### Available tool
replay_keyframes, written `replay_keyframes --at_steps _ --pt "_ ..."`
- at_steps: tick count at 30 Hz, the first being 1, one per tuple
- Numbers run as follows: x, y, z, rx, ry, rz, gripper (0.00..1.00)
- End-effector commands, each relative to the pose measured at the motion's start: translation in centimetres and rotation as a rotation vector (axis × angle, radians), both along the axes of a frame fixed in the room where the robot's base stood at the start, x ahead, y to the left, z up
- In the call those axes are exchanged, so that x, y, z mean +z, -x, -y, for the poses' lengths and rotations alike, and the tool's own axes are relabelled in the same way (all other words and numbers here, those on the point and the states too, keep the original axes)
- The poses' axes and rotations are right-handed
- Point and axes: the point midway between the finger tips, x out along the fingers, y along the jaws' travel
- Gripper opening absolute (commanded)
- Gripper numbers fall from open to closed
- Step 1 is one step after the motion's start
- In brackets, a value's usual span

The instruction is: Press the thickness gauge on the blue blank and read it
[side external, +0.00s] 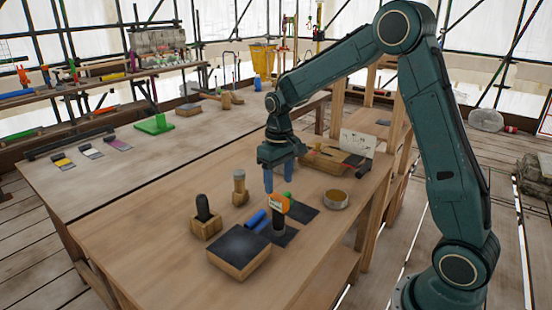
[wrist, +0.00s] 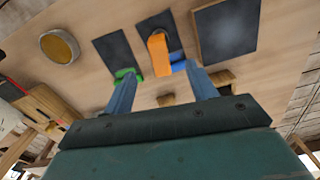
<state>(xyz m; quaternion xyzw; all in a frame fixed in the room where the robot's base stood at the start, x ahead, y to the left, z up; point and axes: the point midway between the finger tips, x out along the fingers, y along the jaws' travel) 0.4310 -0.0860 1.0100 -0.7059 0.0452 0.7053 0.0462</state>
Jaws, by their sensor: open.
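The thickness gauge (side external: 277,203) appears to be the orange-headed tool with a pale face, standing upright on a dark pad; it also shows as an orange shape in the wrist view (wrist: 158,54). The blue blank (side external: 256,219) appears to be the blue cylinder lying just left of the gauge; in the wrist view blue (wrist: 178,66) shows beside the orange, partly hidden. My gripper (side external: 278,184) points down with its blue fingers apart and empty, above the gauge. In the wrist view the gauge shows between the fingertips (wrist: 160,76). The gauge's reading is too small to tell.
A green piece (side external: 288,198) stands close behind the gauge. A round tin (side external: 335,200) and a dark pad (side external: 302,211) lie to the right.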

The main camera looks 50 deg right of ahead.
Motion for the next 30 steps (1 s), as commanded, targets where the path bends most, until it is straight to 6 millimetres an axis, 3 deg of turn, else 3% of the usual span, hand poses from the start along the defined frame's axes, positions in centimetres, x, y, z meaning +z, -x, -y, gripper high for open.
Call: replay_keyframes --at_steps 9,23,30 --pt "4.6 0.0 0.0 0.000 0.000 0.002 0.57" --pt "6.0 0.1 -0.1 0.001 0.001 0.004 0.57" --pt "7.7 1.7 -1.0 0.010 0.007 0.037 0.57"
